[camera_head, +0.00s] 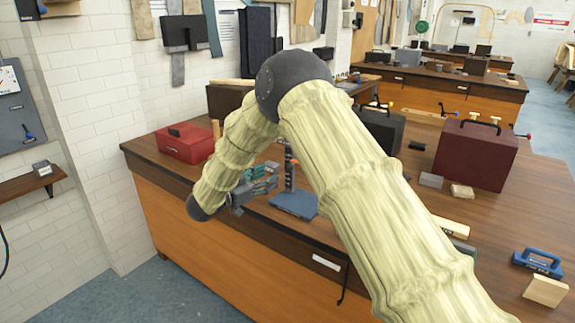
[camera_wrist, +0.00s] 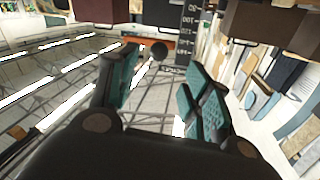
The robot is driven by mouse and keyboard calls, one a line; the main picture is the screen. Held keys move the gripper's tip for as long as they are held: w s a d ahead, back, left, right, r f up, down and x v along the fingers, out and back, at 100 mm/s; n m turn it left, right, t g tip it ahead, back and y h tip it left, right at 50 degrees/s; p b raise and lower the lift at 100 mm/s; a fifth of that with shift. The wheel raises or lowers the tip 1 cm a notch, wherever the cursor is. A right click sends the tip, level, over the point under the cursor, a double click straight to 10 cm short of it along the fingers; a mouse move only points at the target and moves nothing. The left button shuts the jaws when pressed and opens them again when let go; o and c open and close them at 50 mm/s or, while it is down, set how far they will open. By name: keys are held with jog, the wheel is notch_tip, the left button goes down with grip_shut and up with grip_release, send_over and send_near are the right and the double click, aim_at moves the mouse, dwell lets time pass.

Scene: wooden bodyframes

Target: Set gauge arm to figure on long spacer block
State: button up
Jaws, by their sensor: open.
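The height gauge stands on the bench with a blue base (camera_head: 294,204) and a dark upright scale (camera_head: 290,168). In the wrist view the marked scale (camera_wrist: 186,35) shows upside down, with an orange gauge arm (camera_wrist: 182,47) and a round dark knob (camera_wrist: 158,49) beyond my fingertips. My gripper (camera_head: 264,176) is beside the column on its left in the head view. Its teal fingers are apart and empty in the wrist view (camera_wrist: 160,88), with the knob between them in line of sight. I cannot tell which block is the long spacer block; a pale block (camera_head: 452,226) lies partly behind my arm.
A red box (camera_head: 185,143) stands left of my gripper. A maroon case (camera_head: 475,157), a grey block (camera_head: 431,180), a small pale block (camera_head: 462,191), a blue-handled tool (camera_head: 538,262) and a wooden block (camera_head: 546,291) lie to the right. My arm hides the bench middle.

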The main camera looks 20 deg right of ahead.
aim_at(285, 169)
jog(key=p+x, duration=0.2)
jog(key=x, duration=0.7)
jog(key=shift+s+p, duration=0.15)
jog(key=shift+p, duration=0.2)
jog(key=shift+w+d, duration=0.3)
jog(key=shift+d, duration=0.35)
grip_shut()
jog(key=shift+f, duration=0.2)
